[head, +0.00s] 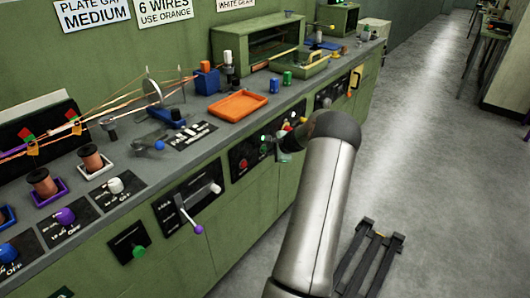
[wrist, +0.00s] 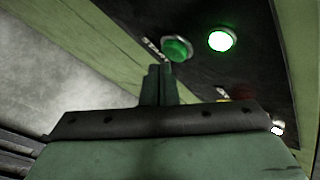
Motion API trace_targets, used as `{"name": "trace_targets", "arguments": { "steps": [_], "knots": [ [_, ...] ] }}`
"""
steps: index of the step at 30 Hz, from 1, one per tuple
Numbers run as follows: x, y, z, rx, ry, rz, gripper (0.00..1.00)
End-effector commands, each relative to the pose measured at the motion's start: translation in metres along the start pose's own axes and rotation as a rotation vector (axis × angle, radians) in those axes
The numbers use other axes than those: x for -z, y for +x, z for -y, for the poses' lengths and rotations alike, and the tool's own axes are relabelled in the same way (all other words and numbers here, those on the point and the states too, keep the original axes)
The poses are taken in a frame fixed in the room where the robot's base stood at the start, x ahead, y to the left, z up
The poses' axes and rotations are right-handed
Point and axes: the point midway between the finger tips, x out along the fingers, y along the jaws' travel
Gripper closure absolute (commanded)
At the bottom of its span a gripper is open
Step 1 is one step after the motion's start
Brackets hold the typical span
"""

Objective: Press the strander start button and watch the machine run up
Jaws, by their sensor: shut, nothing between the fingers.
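A round green button (wrist: 177,49) sits on a dark panel in the wrist view. A brightly lit green lamp (wrist: 222,39) is just to its right. My gripper (wrist: 158,68) is shut and empty, its fingertips right at the lower left of the green button; I cannot tell whether they touch it. In the head view my gripper (head: 283,156) is at the front control panel (head: 238,158), partly hidden by my arm. A red button (head: 243,163) shows on that panel's left. The strander's discs and orange wires (head: 152,86) are on the bench top.
Left along the cabinet front are a purple-tipped lever (head: 198,229) and a green knob (head: 138,251). An orange tray (head: 238,104) lies on the bench above the panel.

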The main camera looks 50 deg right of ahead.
Motion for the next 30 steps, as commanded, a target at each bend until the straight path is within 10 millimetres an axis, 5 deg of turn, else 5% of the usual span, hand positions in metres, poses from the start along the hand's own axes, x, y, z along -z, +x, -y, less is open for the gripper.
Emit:
{"name": "trace_targets", "arguments": {
  "steps": [30],
  "knots": [
    [0.030, -0.042, -0.030, 0.000, 0.000, 0.001, 1.00]
  ]
}}
